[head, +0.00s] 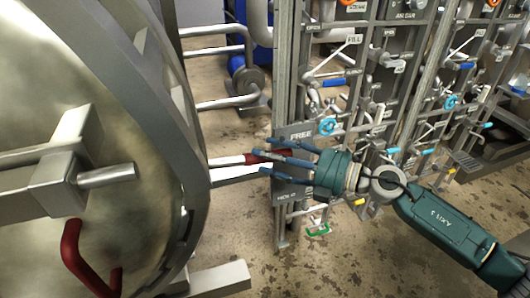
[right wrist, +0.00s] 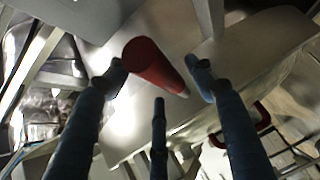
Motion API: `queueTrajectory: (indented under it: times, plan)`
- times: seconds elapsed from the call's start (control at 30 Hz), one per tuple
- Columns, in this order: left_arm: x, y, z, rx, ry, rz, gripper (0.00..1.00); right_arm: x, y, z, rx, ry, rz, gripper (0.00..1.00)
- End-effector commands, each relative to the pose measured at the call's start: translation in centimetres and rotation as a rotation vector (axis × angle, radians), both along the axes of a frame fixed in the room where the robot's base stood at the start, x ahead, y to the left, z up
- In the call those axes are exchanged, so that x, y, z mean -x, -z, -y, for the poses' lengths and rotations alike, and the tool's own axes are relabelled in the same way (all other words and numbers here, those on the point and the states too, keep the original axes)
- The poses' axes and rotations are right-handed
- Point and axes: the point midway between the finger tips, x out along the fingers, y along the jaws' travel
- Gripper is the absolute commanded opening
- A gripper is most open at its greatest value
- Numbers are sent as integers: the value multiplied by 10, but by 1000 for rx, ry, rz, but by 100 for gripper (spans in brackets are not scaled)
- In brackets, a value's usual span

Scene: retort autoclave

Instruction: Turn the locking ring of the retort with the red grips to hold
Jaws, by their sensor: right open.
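The retort's round metal door (head: 150,230) fills the left of the head view, with the grey locking ring (head: 196,172) around its edge. A bar with a red grip (head: 228,161) sticks out to the right from the ring. My right gripper (head: 268,157) is open, with its blue fingers around the outer end of this grip. In the right wrist view the red grip (right wrist: 152,64) lies between the spread fingers, with gaps on both sides. I cannot tell whether any finger touches it. My left gripper is not in view.
A red U-shaped handle (head: 72,243) is on the door at lower left. A rack of valves and pipes with blue handwheels (head: 328,126) stands close behind my right gripper. Grey pipes (head: 222,50) run behind the ring. The floor (head: 300,265) below the gripper is mostly clear.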

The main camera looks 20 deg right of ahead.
Motion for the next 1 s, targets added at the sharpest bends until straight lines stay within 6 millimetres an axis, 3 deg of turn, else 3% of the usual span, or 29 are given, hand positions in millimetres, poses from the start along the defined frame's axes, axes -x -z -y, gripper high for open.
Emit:
queueTrajectory:
  times: [0.47, 0.73, 1.0]
  plan:
    - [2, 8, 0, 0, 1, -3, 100, -10, 1, -11, 1, 0, 1, 55]
    - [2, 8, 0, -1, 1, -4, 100, -10, 1, -11, 1, 0, 0, 3]
    - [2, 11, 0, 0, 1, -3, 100, -10, 6, -11, -2, -1, -1, 0]
